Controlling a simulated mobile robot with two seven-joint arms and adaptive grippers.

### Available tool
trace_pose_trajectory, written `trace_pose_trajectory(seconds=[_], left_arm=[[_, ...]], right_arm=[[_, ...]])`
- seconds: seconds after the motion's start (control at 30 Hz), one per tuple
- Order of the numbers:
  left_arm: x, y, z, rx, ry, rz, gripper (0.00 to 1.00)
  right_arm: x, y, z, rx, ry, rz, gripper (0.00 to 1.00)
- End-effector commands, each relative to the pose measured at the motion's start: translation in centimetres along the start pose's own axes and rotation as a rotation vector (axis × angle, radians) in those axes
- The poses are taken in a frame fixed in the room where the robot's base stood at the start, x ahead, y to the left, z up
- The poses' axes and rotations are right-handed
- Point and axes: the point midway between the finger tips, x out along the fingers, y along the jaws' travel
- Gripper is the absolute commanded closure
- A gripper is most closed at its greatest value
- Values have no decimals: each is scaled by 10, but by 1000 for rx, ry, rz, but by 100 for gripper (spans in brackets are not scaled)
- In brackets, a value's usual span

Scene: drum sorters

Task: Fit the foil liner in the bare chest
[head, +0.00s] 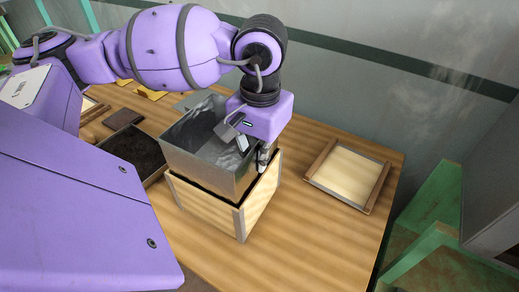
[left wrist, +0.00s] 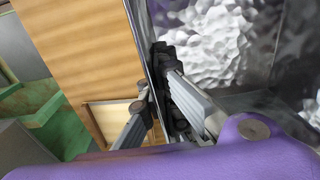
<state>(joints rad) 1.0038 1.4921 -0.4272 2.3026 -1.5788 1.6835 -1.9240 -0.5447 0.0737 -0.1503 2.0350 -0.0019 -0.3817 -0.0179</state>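The foil liner (head: 205,169) is a shiny open-topped metal box in the head view. It sits over the pale wooden chest (head: 262,197), which has metal corner strips. Most of the liner's wall stands above the chest rim, and a dark gap shows between them at the right. How deep its lower edge sits is hidden. My left gripper (head: 262,157) is at the liner's right wall. In the left wrist view its fingers (left wrist: 158,85) straddle that wall, one inside and one outside, and look closed on it. Crinkled foil (left wrist: 205,40) shows inside. My right gripper is not in view.
A wooden panel with two battens (head: 345,174) lies on the table (head: 300,255) to the right. A box with dark contents (head: 133,150) stands left of the chest, near a small brown slab (head: 122,118). Green framing (head: 435,215) stands beyond the table's right edge.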

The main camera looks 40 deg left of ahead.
Motion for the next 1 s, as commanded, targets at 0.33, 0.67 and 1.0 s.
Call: trace_pose_trajectory(seconds=[0.33, 0.67, 1.0], left_arm=[[10, 0, 0, 0, 0, 0, 100], [18, 0, 0, 0, 0, 0, 100], [25, 0, 0, 0, 1, 0, 94]], right_arm=[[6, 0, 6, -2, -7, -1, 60], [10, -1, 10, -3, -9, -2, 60], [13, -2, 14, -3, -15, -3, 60]])
